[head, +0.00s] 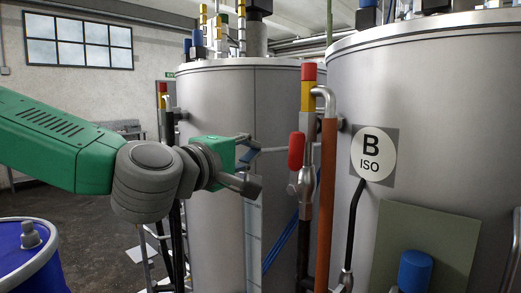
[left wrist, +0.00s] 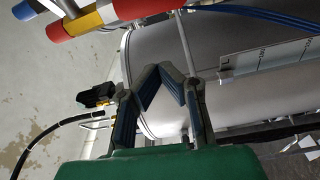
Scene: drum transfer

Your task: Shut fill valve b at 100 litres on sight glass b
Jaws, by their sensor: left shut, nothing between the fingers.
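A red valve handle (head: 296,150) stands upright on a metal valve body (head: 301,187) in the pipework left of the tank marked B ISO (head: 420,130). No valve label is readable. A pale upright strip (head: 253,235) on the tank behind may be a sight glass; a plate with tick marks (left wrist: 262,72) also shows in the left wrist view. I cannot read a level. My left gripper (head: 254,152) is left of the red handle and apart from it. In the left wrist view its fingers (left wrist: 160,72) meet at the tips, empty. My right gripper is out of view.
An orange-brown pipe (head: 326,200) runs down right of the valve. A second steel tank (head: 215,110) stands behind my left gripper. A blue drum (head: 28,255) is at the lower left. A blue cap (head: 414,270) is low at the right. Floor shows at the left.

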